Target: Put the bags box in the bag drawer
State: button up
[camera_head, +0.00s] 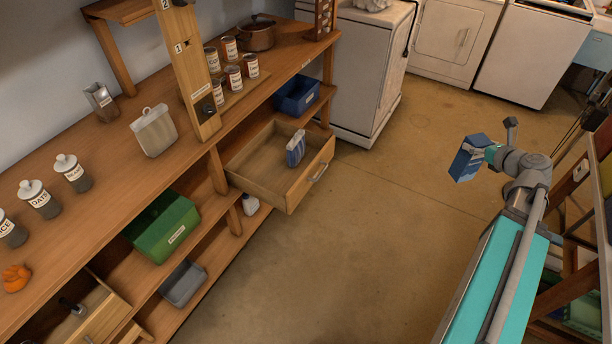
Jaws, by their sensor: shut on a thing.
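A blue box (466,163), which I take to be the bags box, is held out over open floor at the right, well clear of the shelving. Its label is too small to read. My gripper (486,153) is shut on its right side; the fingers are small and partly hidden. A wooden drawer (312,174) is pulled open from the workbench at the middle, left of my gripper and apart from it. A blue-and-white striped packet (296,149) stands inside near the drawer's right side. The rest of the drawer floor is bare. I cannot read any label on the drawer.
The wooden workbench (110,170) carries jars, cans and a pot (257,35). Blue (297,96), green (163,228) and grey (182,284) bins sit on its shelves. Another drawer (95,318) is open at lower left. Floor between drawer and arm is clear. White appliances stand behind; a rack is at right.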

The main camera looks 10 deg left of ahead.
aim_at(270, 163)
jog(key=k, duration=0.2)
jog(key=u, duration=1.4)
jog(key=i, duration=1.15)
jog(key=u, duration=0.05)
